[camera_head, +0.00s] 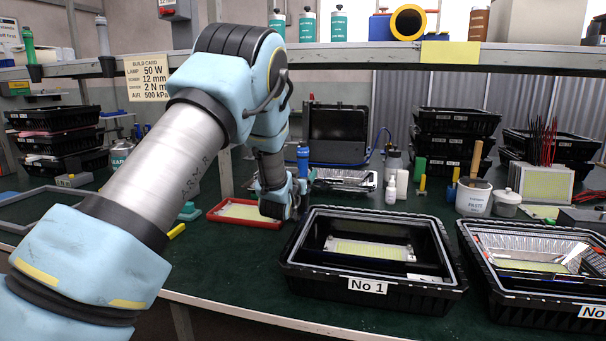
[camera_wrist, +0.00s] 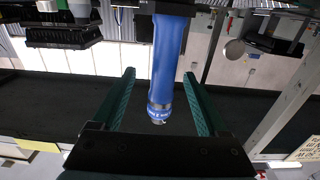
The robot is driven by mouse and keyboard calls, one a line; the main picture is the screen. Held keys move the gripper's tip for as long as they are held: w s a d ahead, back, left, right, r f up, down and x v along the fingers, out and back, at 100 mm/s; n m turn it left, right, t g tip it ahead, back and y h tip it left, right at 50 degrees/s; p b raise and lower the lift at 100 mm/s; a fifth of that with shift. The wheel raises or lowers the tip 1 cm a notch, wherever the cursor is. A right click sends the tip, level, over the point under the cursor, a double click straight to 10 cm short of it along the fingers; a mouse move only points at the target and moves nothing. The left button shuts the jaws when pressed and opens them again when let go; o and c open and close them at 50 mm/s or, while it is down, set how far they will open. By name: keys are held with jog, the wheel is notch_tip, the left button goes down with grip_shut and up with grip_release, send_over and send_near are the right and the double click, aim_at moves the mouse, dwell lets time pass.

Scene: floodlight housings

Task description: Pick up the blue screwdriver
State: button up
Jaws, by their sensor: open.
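The blue screwdriver (camera_wrist: 168,55) is a long blue cylinder with a grey metal collar and a blue-and-white end. In the wrist view it lies between the two green fingers of my gripper (camera_wrist: 159,74), with a visible gap on either side. My gripper is open. In the head view, a blue upright piece that looks like the screwdriver (camera_head: 303,158) shows just beside my gripper (camera_head: 291,206). My wrist hides part of this area.
A red-rimmed tray (camera_head: 212,216) lies left of my gripper. The black crate marked No 1 (camera_head: 367,288) stands close on the right, with another black crate (camera_head: 545,307) beyond it. An open black case (camera_head: 338,133) stands behind. A shelf (camera_head: 345,58) crosses above the bench.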

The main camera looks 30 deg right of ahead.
jog(key=shift+p+x, duration=0.95)
jog(key=shift+x, duration=2.4)
jog(key=shift+w+a+f, duration=0.15)
jog(key=shift+c, duration=0.2)
grip_shut()
